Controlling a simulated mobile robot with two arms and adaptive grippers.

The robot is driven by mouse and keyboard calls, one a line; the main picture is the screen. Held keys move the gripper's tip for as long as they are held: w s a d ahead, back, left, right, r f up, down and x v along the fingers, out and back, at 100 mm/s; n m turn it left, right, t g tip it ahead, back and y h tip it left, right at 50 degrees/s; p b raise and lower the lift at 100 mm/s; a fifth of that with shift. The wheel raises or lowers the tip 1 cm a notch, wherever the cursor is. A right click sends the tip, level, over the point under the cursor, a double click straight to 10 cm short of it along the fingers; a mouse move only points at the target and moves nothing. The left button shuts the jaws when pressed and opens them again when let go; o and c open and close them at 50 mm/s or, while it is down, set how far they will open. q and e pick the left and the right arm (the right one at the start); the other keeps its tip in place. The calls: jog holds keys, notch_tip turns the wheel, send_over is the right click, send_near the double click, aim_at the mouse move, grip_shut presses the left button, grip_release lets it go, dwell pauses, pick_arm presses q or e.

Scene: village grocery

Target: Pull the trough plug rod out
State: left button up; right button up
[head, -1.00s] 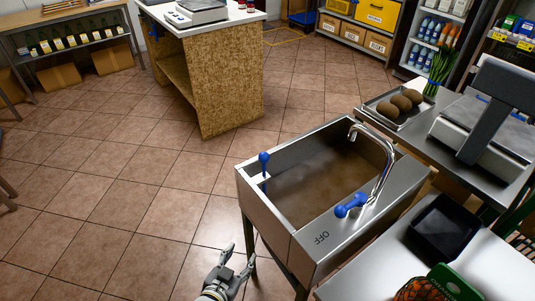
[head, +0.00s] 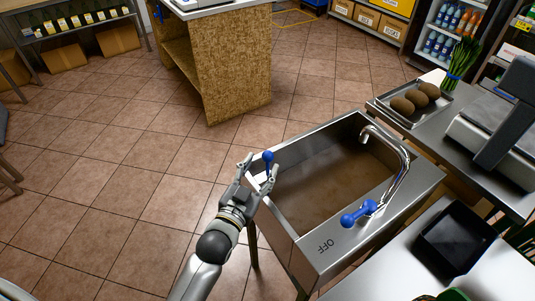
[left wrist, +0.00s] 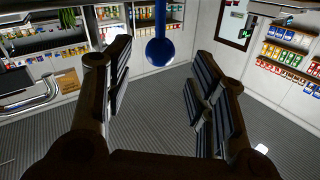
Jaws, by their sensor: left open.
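The plug rod's round blue knob (head: 268,156) stands at the left end of the steel trough (head: 300,250), and brown, murky water fills much of the basin. The rod below the knob is mostly hidden by my gripper in the head view. My left gripper (head: 260,166) is open at the knob, with a finger on either side of it. In the left wrist view the blue knob (left wrist: 160,51) shows in the gap near the fingertips, apart from both fingers. My right gripper is not in view.
A curved tap (head: 396,165) with a blue lever (head: 358,213) stands on the trough's near right rim, by the "OFF" marking. A tray (head: 437,103) of brown lumps lies on the counter to the right. Tiled floor left of the trough is clear.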

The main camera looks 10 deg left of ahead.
aim_at(265, 161)
pick_arm(q)
jog(key=w, duration=0.2)
jog(key=w+d, duration=0.1)
jog(key=w, duration=0.1)
jog(key=shift+w+f, duration=0.15)
jog(key=shift+w, duration=0.6)
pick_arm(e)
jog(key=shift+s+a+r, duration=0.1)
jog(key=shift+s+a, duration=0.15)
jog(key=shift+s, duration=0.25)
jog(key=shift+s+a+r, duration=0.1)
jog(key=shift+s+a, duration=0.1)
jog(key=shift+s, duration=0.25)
pick_arm(q)
grip_shut()
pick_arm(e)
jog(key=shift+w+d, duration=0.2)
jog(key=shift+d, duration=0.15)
